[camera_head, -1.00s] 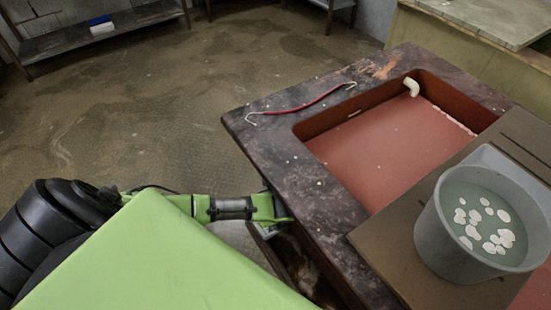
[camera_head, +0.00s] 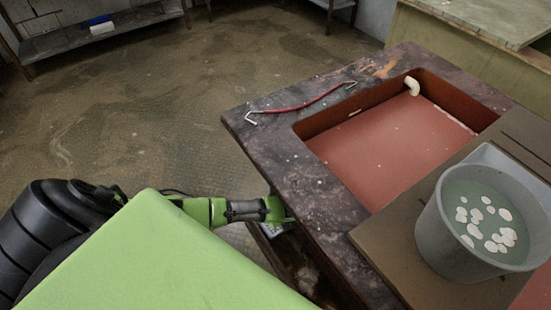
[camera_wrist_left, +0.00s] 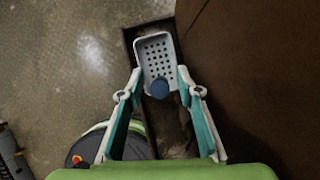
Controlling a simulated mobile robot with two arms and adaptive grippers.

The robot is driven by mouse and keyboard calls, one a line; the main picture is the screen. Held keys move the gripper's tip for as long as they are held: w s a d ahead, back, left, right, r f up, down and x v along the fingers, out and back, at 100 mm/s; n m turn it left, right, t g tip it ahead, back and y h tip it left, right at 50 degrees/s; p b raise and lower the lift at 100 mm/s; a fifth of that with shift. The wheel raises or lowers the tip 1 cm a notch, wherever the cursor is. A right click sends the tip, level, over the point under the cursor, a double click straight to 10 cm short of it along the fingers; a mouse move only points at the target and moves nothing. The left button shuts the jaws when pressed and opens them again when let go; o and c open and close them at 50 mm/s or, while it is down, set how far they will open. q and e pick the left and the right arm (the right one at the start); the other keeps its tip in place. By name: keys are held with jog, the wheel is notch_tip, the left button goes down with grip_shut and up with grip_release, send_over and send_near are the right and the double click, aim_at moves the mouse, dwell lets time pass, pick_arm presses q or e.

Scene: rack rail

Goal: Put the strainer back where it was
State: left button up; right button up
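The strainer, a pale grey tray with many holes (camera_wrist_left: 156,54), shows in the wrist view beyond my left fingertips, over a dark narrow frame beside the counter. A round blue piece (camera_wrist_left: 160,88) shows at its near end. My left gripper (camera_wrist_left: 160,77) is open, one finger on each side of the strainer's near end; I cannot tell whether they touch it. In the head view my left gripper (camera_head: 284,212) is low at the counter's left side, with a small pale part of the strainer (camera_head: 272,231) below it. My right gripper is not in view.
The dark stone counter (camera_head: 262,150) has a red sink basin (camera_head: 400,145). A red rod with bent pale ends (camera_head: 305,106) lies on its rim. A grey bucket with white discs in liquid (camera_head: 450,240) stands on a brown board (camera_head: 395,245).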

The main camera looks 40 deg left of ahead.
pick_arm(q)
jog(key=shift+r, duration=0.1)
jog(key=shift+d+r, duration=0.1)
jog(key=shift+r, duration=0.15)
jog(key=p+v, duration=0.1)
jog(key=v, duration=0.1)
jog(key=shift+s+d+r, duration=0.1)
jog(key=shift+d+r, duration=0.05)
jog(key=shift+r, duration=0.25)
jog(key=s+d+b, duration=0.1)
jog(key=s+d, duration=0.5)
jog(key=d, duration=0.4)
jog(key=shift+f, duration=0.25)
jog(key=shift+s, duration=0.1)
jog(key=shift+d, duration=0.1)
